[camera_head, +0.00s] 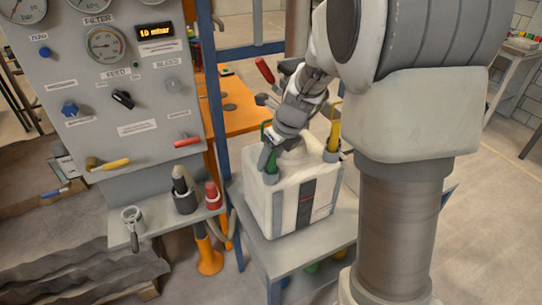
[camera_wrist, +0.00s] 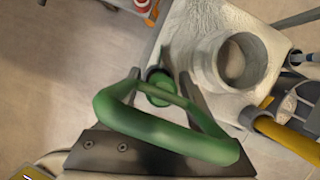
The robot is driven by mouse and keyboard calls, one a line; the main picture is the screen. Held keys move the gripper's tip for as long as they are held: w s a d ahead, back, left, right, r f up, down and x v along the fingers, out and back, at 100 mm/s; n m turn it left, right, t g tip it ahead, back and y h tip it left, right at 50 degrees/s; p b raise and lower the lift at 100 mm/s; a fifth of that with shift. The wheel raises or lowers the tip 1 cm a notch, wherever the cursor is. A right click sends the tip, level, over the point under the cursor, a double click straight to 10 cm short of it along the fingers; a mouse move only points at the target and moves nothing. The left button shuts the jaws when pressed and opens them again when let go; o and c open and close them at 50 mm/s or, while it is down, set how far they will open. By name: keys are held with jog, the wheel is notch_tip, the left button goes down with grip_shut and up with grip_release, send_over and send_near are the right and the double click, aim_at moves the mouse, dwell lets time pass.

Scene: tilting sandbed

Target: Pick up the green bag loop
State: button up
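The green bag loop (camera_head: 265,131) stands up at the left of the top of a white bag-like container (camera_head: 262,206). In the wrist view the loop (camera_wrist: 165,134) is large and close, crossing in front of the dark gripper plate. Its round green base (camera_wrist: 157,88) shows beyond it. My gripper (camera_head: 272,140) is down at the loop from above right. In the wrist view its two fingers (camera_wrist: 160,78) stand apart, one on each side of the green base. I see no firm grip; whether a finger touches the loop is unclear.
A yellow loop (camera_head: 334,132) stands at the right of the container, and a wide white neck (camera_wrist: 240,62) is between. The container sits on a grey table (camera_head: 290,251). A gauge panel (camera_head: 100,90) and a shelf with a red-topped holder (camera_head: 212,193) are left.

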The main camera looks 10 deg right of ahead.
grip_shut()
jog(key=shift+r, duration=0.1)
jog(key=shift+r, duration=0.55)
notch_tip(320, 180, up, 3)
jog(key=shift+f, duration=0.2)
jog(key=s+d+b, duration=0.1)
jog(key=s+d, duration=0.3)
jog(key=s, duration=0.4)
jog(key=s+d+b, duration=0.1)
jog(key=s+d, duration=0.3)
jog(key=s, duration=0.3)
jog(key=shift+s+d+f, duration=0.15)
jog(key=shift+s+d, duration=0.25)
